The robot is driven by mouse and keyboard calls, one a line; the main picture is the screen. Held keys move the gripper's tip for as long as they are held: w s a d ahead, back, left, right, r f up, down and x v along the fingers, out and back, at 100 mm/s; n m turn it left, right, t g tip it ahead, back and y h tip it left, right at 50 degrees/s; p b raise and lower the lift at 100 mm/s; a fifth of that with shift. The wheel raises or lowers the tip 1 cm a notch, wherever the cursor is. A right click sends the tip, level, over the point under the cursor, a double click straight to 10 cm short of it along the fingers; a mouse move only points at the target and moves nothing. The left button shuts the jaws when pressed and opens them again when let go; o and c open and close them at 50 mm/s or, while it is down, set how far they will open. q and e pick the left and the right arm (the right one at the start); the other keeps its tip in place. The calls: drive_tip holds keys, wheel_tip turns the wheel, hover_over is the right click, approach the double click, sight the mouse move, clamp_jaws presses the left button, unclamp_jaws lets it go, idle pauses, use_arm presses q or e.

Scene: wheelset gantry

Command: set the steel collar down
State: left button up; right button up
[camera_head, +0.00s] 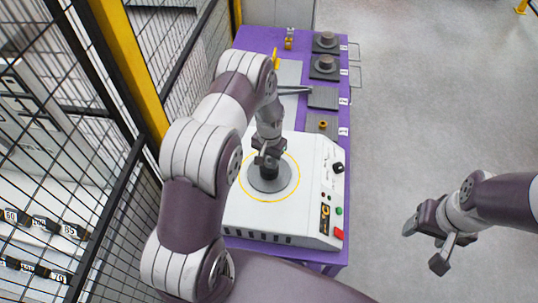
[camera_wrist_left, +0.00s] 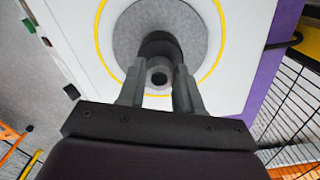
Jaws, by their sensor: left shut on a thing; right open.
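My left gripper (camera_head: 268,160) points down over the round grey plate (camera_head: 284,186) of a white machine (camera_head: 245,208). It is shut on the steel collar, which shows in the left wrist view as a small grey round piece with a hole (camera_wrist_left: 158,76) between the fingers (camera_wrist_left: 158,92). A dark cylindrical shape (camera_wrist_left: 159,45) lies beyond it, over the plate. Whether the collar touches the plate is hard to tell. A yellow ring (camera_head: 298,181) surrounds the plate. My right gripper (camera_head: 424,240) is open and empty, off to the right over the floor.
The machine stands on a purple table (camera_head: 262,42). Dark pads with grey round parts (camera_head: 326,38) (camera_head: 325,62) sit at the back right; a bare pad (camera_head: 323,97) and one with a small brass piece (camera_head: 323,124) are nearer. A mesh fence (camera_head: 60,130) borders the left. The right floor is clear.

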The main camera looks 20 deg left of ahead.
use_arm(q)
drive_tip(key=shift+w+f, duration=0.1)
drive_tip(key=shift+f, duration=0.5)
drive_tip(key=shift+a, duration=0.15)
use_arm(e)
drive_tip(key=shift+a+r, duration=0.1)
drive_tip(key=shift+r, duration=0.15)
use_arm(q)
drive_tip(key=shift+f+b, duration=0.2)
drive_tip(key=shift+b, duration=0.1)
drive_tip(key=o, duration=0.9)
drive_tip(key=shift+r, duration=0.1)
drive_tip(key=shift+o, duration=0.7)
use_arm(e)
drive_tip(key=shift+f, duration=0.1)
